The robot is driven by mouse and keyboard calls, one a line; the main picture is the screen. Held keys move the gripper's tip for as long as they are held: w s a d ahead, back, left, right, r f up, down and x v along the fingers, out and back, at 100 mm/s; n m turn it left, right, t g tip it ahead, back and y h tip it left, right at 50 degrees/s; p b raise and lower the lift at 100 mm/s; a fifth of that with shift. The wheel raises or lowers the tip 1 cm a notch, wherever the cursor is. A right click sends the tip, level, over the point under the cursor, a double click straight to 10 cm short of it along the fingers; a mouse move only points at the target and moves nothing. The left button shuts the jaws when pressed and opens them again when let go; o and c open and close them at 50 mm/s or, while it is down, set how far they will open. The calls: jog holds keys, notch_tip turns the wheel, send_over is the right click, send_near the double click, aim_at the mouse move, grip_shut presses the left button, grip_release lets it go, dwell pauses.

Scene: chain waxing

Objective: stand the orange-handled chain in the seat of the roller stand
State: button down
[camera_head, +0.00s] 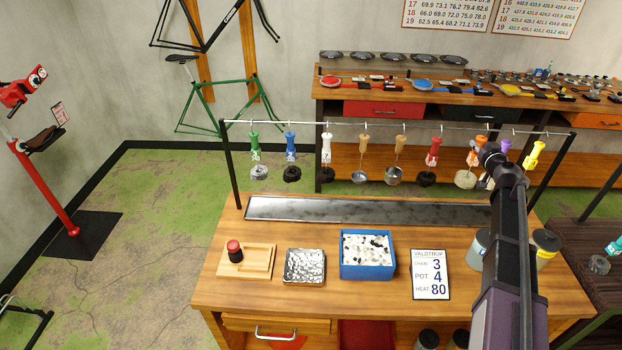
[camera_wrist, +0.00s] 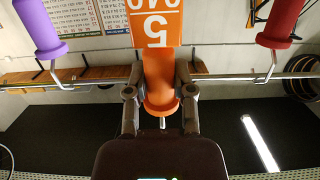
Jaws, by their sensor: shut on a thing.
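The orange-handled chain (camera_head: 474,157) is at the right part of the hanging rail, its coil low and partly hidden by my arm. In the wrist view its orange handle (camera_wrist: 159,70) carries an orange tag with an upside-down 5. My gripper (camera_wrist: 160,97) is shut on this handle, one finger on each side. In the head view my gripper (camera_head: 490,155) is at the handle, mostly covered by my arm. I cannot tell whether its hook still bears on the rail. A wooden base (camera_head: 262,262) with a black, red-topped piece on it stands at the bench's left; I cannot tell whether it is the roller stand.
The rail (camera_head: 380,125) holds several other handled chains and ladles; purple (camera_wrist: 40,28) and red (camera_wrist: 282,22) handles flank mine. On the bench are a metal tray (camera_head: 304,267), a blue box (camera_head: 367,272) of pellets, a number card (camera_head: 430,274) and canisters (camera_head: 546,243).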

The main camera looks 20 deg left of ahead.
aim_at(472, 164)
jog(key=shift+f+b, duration=3.3)
jog(key=shift+f, duration=0.3)
jog(key=shift+s, duration=0.1)
